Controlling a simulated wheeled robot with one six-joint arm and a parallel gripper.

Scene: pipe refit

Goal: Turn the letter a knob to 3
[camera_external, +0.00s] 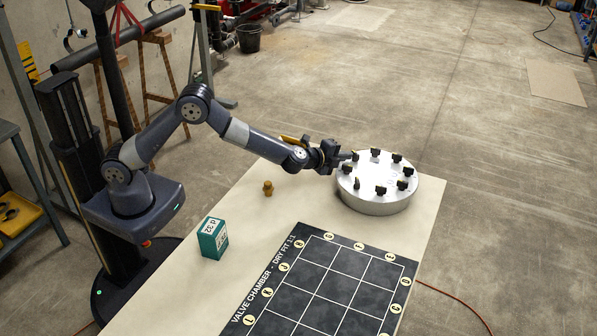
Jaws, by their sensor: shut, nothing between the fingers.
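A round white drum (372,204) with several black knobs around its top stands at the far right end of the table. The letters and numbers by the knobs are too small to read, so I cannot tell which knob is a or where it points. My gripper (350,157) is at the left back edge of the drum's top, close to the knobs there. It is shut with nothing in it. I cannot tell whether its tips touch a knob.
The pale table (170,290) also bears a teal box (213,239), a small brass fitting (268,187) and a dark gridded mat (325,285) with round letter marks. The table between the box and the drum is mostly clear. An orange cable (455,298) lies on the floor at the right.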

